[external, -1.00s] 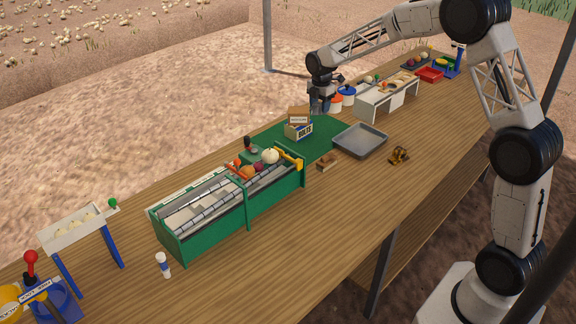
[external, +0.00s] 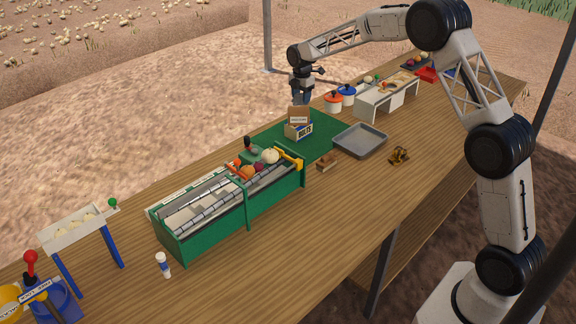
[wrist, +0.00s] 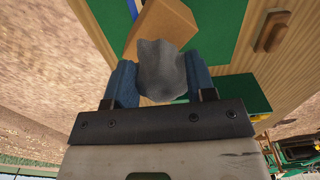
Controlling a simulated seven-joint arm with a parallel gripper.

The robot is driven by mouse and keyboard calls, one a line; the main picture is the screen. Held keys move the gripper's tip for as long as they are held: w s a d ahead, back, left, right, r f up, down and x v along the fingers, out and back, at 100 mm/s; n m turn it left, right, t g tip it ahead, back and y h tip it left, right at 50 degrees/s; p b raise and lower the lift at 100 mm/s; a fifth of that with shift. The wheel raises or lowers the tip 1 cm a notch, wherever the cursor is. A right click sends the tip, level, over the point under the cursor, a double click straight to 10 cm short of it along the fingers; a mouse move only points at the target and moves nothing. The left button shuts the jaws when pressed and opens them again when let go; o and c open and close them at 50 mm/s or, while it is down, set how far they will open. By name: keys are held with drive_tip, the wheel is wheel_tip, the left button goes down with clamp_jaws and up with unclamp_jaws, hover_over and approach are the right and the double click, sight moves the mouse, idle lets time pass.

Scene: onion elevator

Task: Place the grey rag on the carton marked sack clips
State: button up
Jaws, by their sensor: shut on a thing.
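My gripper (external: 301,97) hangs over the far edge of the bench, just above and slightly behind a small brown carton (external: 299,114). In the wrist view its two blue fingers are shut on the crumpled grey rag (wrist: 162,72). The brown carton (wrist: 166,24) shows just beyond the rag, which partly covers it. The brown carton rests on a box (external: 297,131) with a blue and yellow front. The carton's pale label is too small to read surely. The rag cannot be made out in the external view. I cannot tell whether it touches the carton.
A green mat (external: 318,139) lies under the boxes. A grey tray (external: 360,139) and a wooden brush (external: 326,162) lie nearer. The green roller conveyor (external: 230,205) with vegetables stands left.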

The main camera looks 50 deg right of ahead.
sight(300, 109)
drive_tip(key=shift+w, duration=0.3)
drive_tip(key=shift+f, duration=0.1)
drive_tip(key=shift+f, duration=1.7)
drive_tip(key=shift+f, duration=0.1)
drive_tip(key=o, duration=0.9)
wheel_tip(300, 109, up, 12)
drive_tip(key=shift+r, duration=0.15)
